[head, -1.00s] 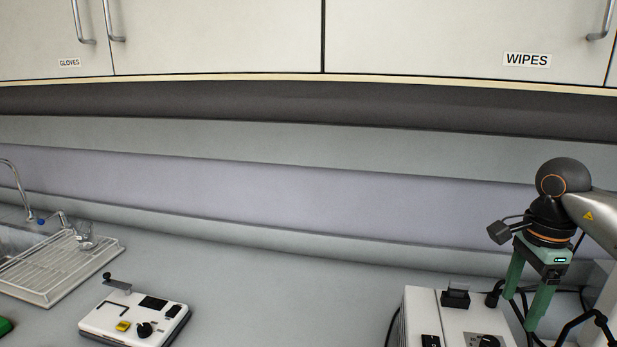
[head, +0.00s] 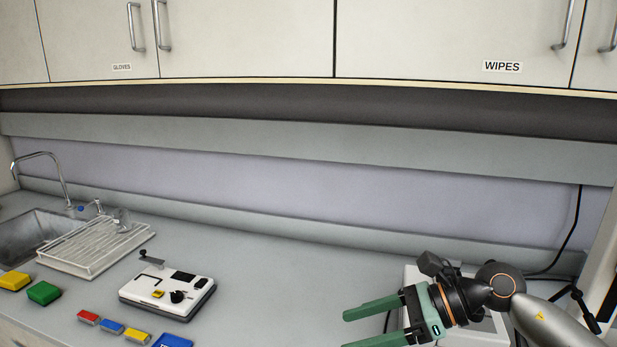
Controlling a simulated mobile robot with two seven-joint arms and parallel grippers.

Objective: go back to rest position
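My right gripper (head: 345,330) has green fingers and comes in from the lower right. Its fingers point left over the counter and stand apart with nothing between them. It hangs in front of a white instrument box (head: 415,272), which the gripper and arm partly hide. My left gripper is not in view.
A white device with a black knob (head: 168,290) sits mid-counter. Small red (head: 88,318), blue (head: 112,326) and yellow (head: 137,336) blocks lie in front of it. A drying rack (head: 95,248) and sink (head: 40,235) are at left.

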